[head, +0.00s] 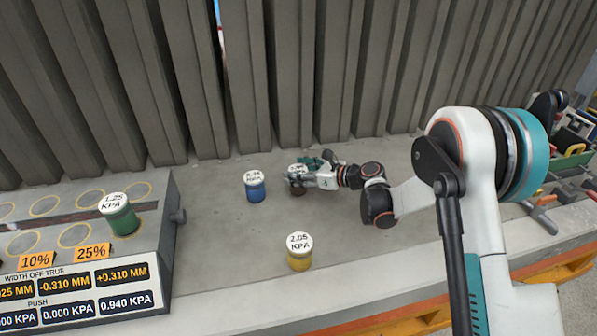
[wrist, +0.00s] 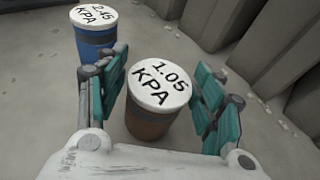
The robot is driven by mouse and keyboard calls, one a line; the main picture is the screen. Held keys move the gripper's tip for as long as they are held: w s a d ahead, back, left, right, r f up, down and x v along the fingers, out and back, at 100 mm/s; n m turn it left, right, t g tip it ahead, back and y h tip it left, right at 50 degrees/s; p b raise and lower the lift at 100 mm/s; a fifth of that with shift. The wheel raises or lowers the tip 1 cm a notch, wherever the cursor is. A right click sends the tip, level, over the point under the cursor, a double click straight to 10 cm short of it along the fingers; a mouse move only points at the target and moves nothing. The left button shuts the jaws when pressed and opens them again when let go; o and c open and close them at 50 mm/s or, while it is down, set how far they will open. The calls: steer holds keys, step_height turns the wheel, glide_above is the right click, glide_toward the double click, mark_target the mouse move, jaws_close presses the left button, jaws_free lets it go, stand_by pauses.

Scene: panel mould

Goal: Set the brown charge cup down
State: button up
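The brown charge cup (wrist: 150,122) has a white lid marked 1.05 KPA and appears upright on the grey concrete surface. In the head view the brown cup (head: 298,189) is partly hidden by my gripper. My gripper (wrist: 165,92) is open, with one teal-padded finger on each side of the cup. A gap shows between the cup and the right finger; the left finger is close to it, and I cannot tell if they touch. My gripper (head: 304,175) reaches in from the right in the head view.
A blue cup (head: 255,187) stands just left of the brown one. A yellow cup (head: 299,252) stands nearer the front edge. A green cup (head: 118,216) sits on the grey block (head: 160,235) with ringed spots and readouts. Ribbed grey panels (head: 290,80) rise behind.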

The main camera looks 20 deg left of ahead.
stand_by(0.3)
steer(key=shift+r, duration=0.2)
steer(key=p+v, duration=0.3)
steer(key=v, duration=0.9)
steer(key=s+d+r+n+t+h, duration=0.1)
steer(key=s+d+r+n+h, duration=0.3)
steer(key=d+r, duration=0.3)
steer(key=s+d+r+n+t+h, duration=0.1)
steer(key=s+d+r+n+h, duration=0.1)
steer(key=s+d+r+n, duration=0.4)
steer(key=s+d+r+n+t+h, duration=0.2)
steer(key=s+d+n+h, duration=0.6)
steer(key=s+d, duration=1.1)
steer(key=s+n, duration=0.2)
steer(key=s, duration=0.1)
steer(key=shift+s+d+r+n, duration=0.2)
steer(key=shift+d+r+n, duration=0.05)
steer(key=shift+d+n, duration=0.05)
